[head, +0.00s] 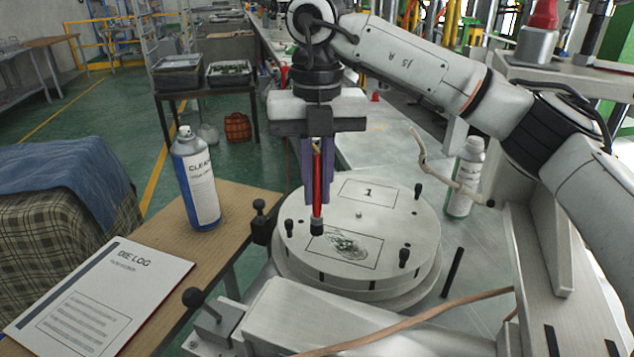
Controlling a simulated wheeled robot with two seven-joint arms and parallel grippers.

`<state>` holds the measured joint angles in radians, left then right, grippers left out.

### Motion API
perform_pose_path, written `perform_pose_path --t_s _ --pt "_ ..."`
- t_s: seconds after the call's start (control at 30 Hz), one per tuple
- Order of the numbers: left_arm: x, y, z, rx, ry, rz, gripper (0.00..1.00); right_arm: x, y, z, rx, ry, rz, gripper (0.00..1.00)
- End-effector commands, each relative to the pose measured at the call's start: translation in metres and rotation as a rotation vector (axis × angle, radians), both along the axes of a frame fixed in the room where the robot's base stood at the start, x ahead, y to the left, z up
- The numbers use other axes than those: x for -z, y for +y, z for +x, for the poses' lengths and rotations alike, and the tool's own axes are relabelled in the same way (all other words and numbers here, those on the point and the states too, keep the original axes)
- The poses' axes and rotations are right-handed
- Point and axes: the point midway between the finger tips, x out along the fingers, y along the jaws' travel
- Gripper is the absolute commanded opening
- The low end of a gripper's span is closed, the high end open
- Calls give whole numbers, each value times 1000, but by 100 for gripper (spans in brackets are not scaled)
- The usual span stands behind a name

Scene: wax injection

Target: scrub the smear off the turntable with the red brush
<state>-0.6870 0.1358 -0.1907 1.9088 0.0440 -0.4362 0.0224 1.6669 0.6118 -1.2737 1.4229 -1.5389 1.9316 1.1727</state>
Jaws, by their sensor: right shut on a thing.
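The round pale turntable (385,229) stands at the centre, with a panel marked 1 and a second outlined panel nearer me. A dark scribbled smear (345,244) lies in the nearer panel. My right gripper (318,198) points straight down over the turntable, shut on the red brush (317,185). The brush is upright, and its dark tip is at the left part of the smeared panel, left of the smear. I cannot tell whether the tip touches the surface. My left gripper is not in view.
A blue and white spray can (196,180) and a DIE LOG clipboard (98,297) are on the wooden table at left. A white bottle (465,178) stands right of the turntable. A brown hose (415,318) crosses in front.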

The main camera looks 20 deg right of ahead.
Motion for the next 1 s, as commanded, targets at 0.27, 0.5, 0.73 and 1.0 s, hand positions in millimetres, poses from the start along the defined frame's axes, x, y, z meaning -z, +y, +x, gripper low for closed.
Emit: perform_pose_path --t_s 0.27,0.5,0.73,1.0 --pt "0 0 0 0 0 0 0 0 0 0 0 0 0 0" --pt "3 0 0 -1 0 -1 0 5 0 0 0 0 0 0" --pt "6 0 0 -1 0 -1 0 9 0 0 0 0 0 0" --pt "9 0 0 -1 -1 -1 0 15 0 0 0 0 0 0"
